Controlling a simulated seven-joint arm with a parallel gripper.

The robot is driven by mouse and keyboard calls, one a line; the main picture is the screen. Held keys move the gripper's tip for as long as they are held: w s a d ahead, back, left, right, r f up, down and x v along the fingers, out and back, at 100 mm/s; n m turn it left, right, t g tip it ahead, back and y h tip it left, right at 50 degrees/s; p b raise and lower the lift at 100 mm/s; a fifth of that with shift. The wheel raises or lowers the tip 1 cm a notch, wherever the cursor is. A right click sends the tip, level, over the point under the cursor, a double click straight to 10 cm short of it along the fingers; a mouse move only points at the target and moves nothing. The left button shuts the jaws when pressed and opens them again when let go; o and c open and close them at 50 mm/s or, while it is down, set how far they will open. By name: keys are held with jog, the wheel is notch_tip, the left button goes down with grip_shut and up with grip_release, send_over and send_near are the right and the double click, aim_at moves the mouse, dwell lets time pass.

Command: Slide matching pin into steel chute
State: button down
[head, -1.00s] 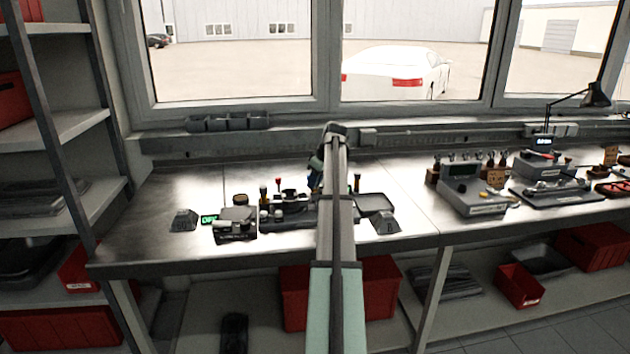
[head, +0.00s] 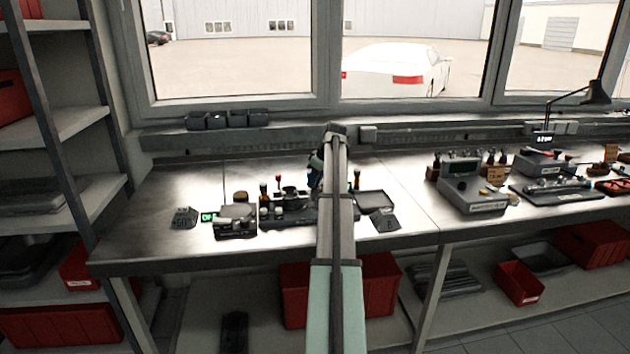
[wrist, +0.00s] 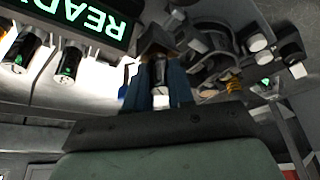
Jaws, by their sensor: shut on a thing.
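My gripper shows in the wrist view (wrist: 158,78), its blue fingers shut on a small grey metal pin (wrist: 160,72). The pin sits between the fingertips, partly hidden by them. A brown and dark block lies just past the fingertips; I cannot tell whether the pin touches it. In the head view my gripper (head: 316,170) is over the bench fixture (head: 285,205), largely hidden behind my arm. Grey wedge-shaped pieces stand to the left (head: 183,218) and right (head: 385,222) of the fixture, the right one marked B. I cannot tell which part is the steel chute.
A lit READY display (wrist: 85,22) and two dark cylinders (wrist: 70,62) are at the wrist view's upper left. A shallow dark tray (head: 375,200) lies right of the fixture. A grey instrument box (head: 470,190) stands farther right. The bench's left end is clear.

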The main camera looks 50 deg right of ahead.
jog(key=c, duration=0.9)
grip_release()
jog(key=shift+o, duration=0.3)
jog(key=o, duration=0.4)
jog(key=shift+c, duration=0.2)
jog(key=shift+r, duration=0.1)
jog(key=shift+r, duration=3.9)
